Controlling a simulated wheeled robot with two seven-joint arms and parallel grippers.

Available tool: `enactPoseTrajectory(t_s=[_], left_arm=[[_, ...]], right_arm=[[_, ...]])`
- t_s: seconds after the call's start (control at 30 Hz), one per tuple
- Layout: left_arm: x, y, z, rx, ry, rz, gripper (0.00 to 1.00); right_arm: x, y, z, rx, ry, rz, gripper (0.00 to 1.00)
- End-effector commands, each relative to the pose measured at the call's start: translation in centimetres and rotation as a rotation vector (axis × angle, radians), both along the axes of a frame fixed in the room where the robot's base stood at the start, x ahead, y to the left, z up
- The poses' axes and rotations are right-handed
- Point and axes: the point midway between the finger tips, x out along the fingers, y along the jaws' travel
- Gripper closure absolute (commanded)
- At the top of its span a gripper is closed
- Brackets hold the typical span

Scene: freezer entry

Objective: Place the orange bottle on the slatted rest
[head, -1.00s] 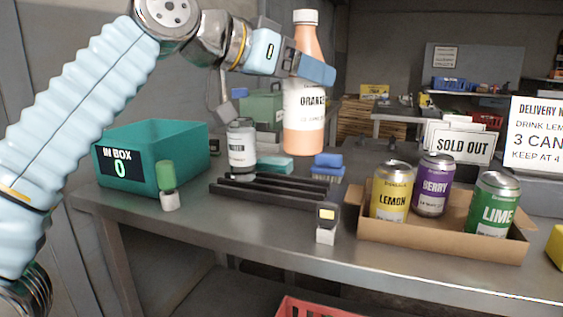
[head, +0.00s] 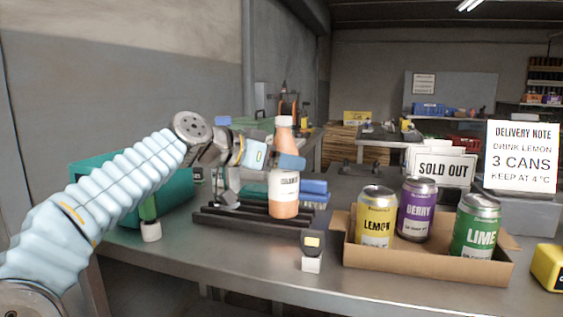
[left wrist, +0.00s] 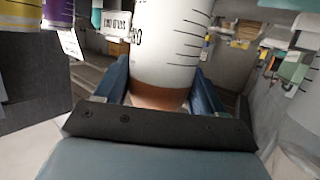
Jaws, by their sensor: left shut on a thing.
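The orange bottle (head: 284,209) has a white cap and a white label. It stands upright in my left gripper (head: 287,161), which is shut around it below the neck. Its base is at the right part of the dark slatted rest (head: 225,218); I cannot tell whether it touches the slats. In the left wrist view the bottle (left wrist: 165,40) sits between the two blue fingers (left wrist: 160,88). My left arm hides part of the area behind the rest. My right gripper is not in view.
A teal box (head: 105,174) and a green-and-white marker-like item (head: 150,225) stand left. A small display block (head: 312,250) is in front of the rest. A cardboard tray (head: 425,262) with lemon, berry and lime cans stands right. Blue items (head: 314,187) lie behind the bottle.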

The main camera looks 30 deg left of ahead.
Motion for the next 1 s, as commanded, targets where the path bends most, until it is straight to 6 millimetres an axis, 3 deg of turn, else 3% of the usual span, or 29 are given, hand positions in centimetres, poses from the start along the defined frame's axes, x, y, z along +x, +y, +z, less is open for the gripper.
enactPoseTrajectory(t_s=[0.37,0.4,0.57,0.9,1.0], left_arm=[[0.0,0.0,-0.4,-0.001,-0.004,0.001,0.85],[0.0,0.0,-0.5,0.000,-0.001,0.001,0.29],[0.0,0.0,-0.4,0.000,0.000,0.000,0.05],[0.0,0.0,0.1,0.000,-0.001,0.000,0.05],[-1.1,0.5,0.3,-0.002,-0.004,0.002,0.05]], right_arm=[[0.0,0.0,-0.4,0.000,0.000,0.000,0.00],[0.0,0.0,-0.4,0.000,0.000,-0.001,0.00],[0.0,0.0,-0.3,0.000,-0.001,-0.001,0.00],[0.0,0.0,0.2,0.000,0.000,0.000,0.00],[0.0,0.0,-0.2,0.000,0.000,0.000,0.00]])
